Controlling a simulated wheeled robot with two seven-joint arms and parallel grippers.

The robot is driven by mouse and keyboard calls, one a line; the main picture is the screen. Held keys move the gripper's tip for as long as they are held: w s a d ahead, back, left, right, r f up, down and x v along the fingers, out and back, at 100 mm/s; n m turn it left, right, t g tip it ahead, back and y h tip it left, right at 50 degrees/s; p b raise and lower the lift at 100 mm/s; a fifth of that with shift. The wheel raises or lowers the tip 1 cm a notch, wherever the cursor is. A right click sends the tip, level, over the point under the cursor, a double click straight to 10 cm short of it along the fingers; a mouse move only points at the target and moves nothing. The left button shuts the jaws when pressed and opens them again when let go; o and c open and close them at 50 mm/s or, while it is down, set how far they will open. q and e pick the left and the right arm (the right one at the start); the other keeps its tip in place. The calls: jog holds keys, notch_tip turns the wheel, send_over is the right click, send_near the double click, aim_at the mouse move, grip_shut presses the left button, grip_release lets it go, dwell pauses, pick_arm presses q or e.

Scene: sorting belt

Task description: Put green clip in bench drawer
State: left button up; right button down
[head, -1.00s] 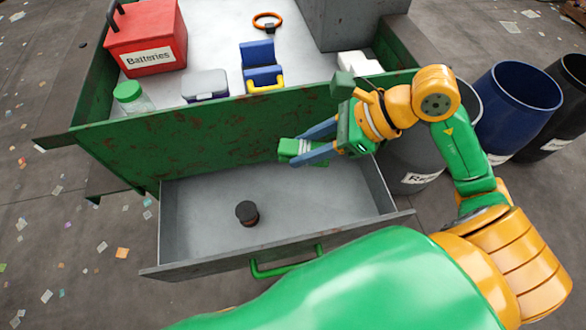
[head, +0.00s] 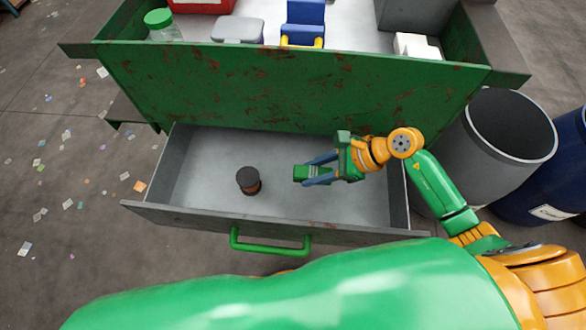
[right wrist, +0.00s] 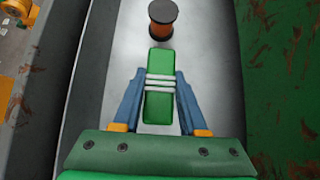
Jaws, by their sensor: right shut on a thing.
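The green clip (head: 300,173) is held between the blue fingers of my right gripper (head: 318,174). In the right wrist view the clip (right wrist: 158,95) is a green block with pale bands around its middle, and the fingers (right wrist: 158,98) press on its two sides. The bench drawer (head: 205,212) is pulled open, with a grey inside and a green handle (head: 270,242). The clip and gripper are over the right half of the open drawer; the height above its floor is hard to tell. My left gripper is not in view.
A dark spool with an orange-brown middle (head: 249,181) stands in the drawer, left of the clip. The green bench front (head: 290,85) rises behind the drawer. On the bench are a jar (head: 160,25) and a grey-lidded box (head: 237,30). Bins (head: 500,145) stand at the right.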

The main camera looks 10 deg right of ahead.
notch_tip(320, 180, down, 8)
jog(key=shift+f+b, duration=0.2)
jog(key=shift+b, duration=0.45)
jog(key=shift+f, duration=0.2)
jog(key=shift+c, duration=2.2)
grip_release()
jog(key=shift+r, duration=0.1)
jog(key=shift+r, duration=0.3)
jog(key=v, duration=1.1)
jog(key=shift+s+d+r+p, duration=0.15)
jog(key=shift+d+r+p, duration=0.05)
jog(key=shift+d+p, duration=0.1)
